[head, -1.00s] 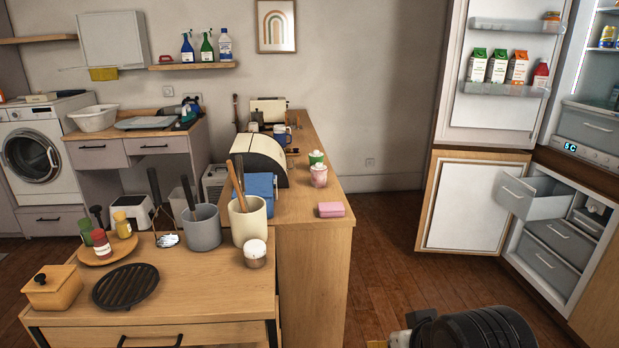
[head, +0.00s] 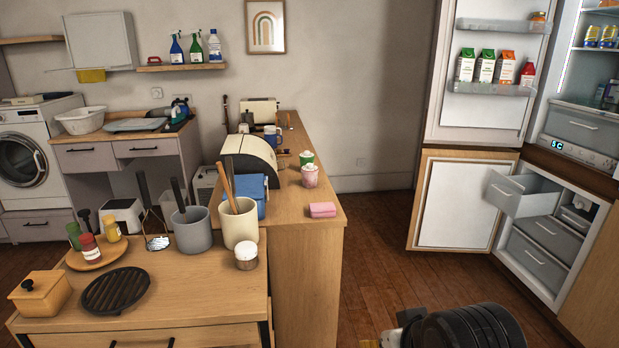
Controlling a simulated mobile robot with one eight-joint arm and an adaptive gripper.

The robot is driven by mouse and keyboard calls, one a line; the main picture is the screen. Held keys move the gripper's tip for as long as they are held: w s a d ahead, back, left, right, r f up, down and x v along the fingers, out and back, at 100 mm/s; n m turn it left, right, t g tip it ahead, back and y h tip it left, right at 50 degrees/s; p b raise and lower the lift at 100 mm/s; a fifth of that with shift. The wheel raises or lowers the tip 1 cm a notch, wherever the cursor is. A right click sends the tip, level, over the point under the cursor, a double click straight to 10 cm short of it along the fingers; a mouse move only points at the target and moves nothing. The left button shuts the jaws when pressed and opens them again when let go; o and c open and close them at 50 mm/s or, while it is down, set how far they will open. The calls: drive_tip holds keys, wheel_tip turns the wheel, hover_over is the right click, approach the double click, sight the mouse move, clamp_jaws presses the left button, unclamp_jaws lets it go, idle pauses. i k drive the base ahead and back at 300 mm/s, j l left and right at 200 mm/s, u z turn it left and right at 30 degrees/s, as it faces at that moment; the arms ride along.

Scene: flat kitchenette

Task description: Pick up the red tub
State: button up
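No tub that is clearly red stands out in the head view. The nearest matches are a pink tub (head: 310,176) with a whitish top on the long wooden counter and a small red-capped jar (head: 90,248) on the round wooden board. A small red object (head: 154,61) on the wall shelf is too small to make out. My dark ribbed arm part shows at the bottom right, well apart from all of these. My gripper's fingers are not in view.
The wooden counter (head: 297,215) holds a pink block (head: 322,210), a green-topped tub (head: 306,158) and a bread bin (head: 250,152). The fridge door (head: 488,75) and a freezer drawer (head: 515,193) stand open at right. The floor (head: 378,240) between is clear.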

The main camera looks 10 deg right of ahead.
sight(310, 177)
drive_tip(key=i+l, duration=0.25)
drive_tip(key=i, duration=0.2)
drive_tip(key=i+l, duration=0.25)
drive_tip(key=i, duration=0.25)
drive_tip(key=i+l, duration=0.25)
drive_tip(key=i, duration=0.2)
drive_tip(key=i+l, duration=0.2)
drive_tip(key=i, duration=0.3)
